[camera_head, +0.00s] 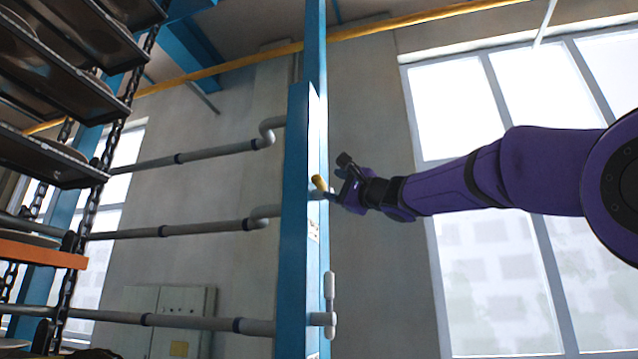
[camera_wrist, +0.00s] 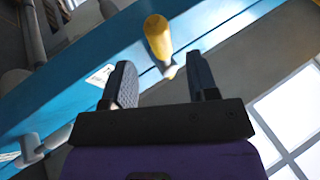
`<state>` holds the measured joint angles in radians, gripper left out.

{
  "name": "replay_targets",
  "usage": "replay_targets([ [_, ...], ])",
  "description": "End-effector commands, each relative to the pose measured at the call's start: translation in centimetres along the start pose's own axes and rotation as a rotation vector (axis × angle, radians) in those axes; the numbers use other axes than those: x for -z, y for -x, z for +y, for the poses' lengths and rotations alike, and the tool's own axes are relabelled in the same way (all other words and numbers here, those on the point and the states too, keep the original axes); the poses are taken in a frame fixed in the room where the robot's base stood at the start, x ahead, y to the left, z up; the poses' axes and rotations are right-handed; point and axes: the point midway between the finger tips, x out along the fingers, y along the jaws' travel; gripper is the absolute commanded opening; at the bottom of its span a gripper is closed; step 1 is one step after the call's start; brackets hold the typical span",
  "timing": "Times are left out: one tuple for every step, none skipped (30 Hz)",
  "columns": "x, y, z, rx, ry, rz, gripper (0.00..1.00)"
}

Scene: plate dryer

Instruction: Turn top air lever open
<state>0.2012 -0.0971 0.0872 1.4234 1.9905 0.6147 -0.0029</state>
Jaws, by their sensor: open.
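A yellow lever (camera_head: 320,183) sticks out from the right side of a tall blue post (camera_head: 297,220), at about mid-height in the head view. My gripper (camera_head: 345,177) is just to the right of it, at the end of my outstretched purple arm. In the wrist view the yellow lever (camera_wrist: 159,40) lies beyond the fingertips, and its narrow lower end points toward the gap between them. My gripper (camera_wrist: 160,82) is open, with nothing held between its fingers. Whether a finger touches the lever cannot be told.
A grey-white lever (camera_head: 329,291) sits lower on the post. Grey pipes (camera_head: 180,233) run left from the post to a rack with chains (camera_head: 70,270) and dark trays (camera_head: 60,80). Large windows (camera_head: 500,100) are behind my arm. A grey cabinet (camera_head: 168,318) stands at the wall.

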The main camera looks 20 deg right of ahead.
Motion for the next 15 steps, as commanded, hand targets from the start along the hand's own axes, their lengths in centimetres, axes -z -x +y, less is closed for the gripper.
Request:
replay_targets([
  [0.1, -1.0, 0.1, -0.001, -0.001, -0.002, 0.54],
  [0.1, -1.6, 0.1, 0.000, -0.001, -0.001, 0.54],
  [0.1, -2.3, 0.1, -0.001, -0.001, -0.001, 0.54],
  [0.0, -2.8, 0.1, 0.000, 0.000, -0.002, 0.54],
  [0.0, -3.3, 0.1, -0.001, 0.000, -0.002, 0.54],
  [0.1, -3.9, 0.1, -0.001, 0.000, -0.001, 0.54],
  [0.0, -4.2, 0.1, 0.000, -0.001, -0.002, 0.54],
  [0.0, -4.6, 0.1, -0.001, -0.001, -0.002, 0.54],
  [0.0, -5.1, 0.1, -0.002, 0.000, -0.001, 0.54],
  [0.0, -5.3, 0.1, -0.001, 0.001, -0.001, 0.54],
  [0.0, -5.6, 0.1, -0.001, 0.000, -0.002, 0.54],
  [-0.1, -5.9, 0.1, -0.001, -0.001, -0.002, 0.54],
  [-0.1, -6.0, 0.1, -0.001, 0.000, -0.002, 0.54],
  [0.0, -6.2, 0.1, -0.001, 0.000, -0.002, 0.54],
  [0.0, -6.3, 0.1, -0.002, 0.000, -0.001, 0.54],
])
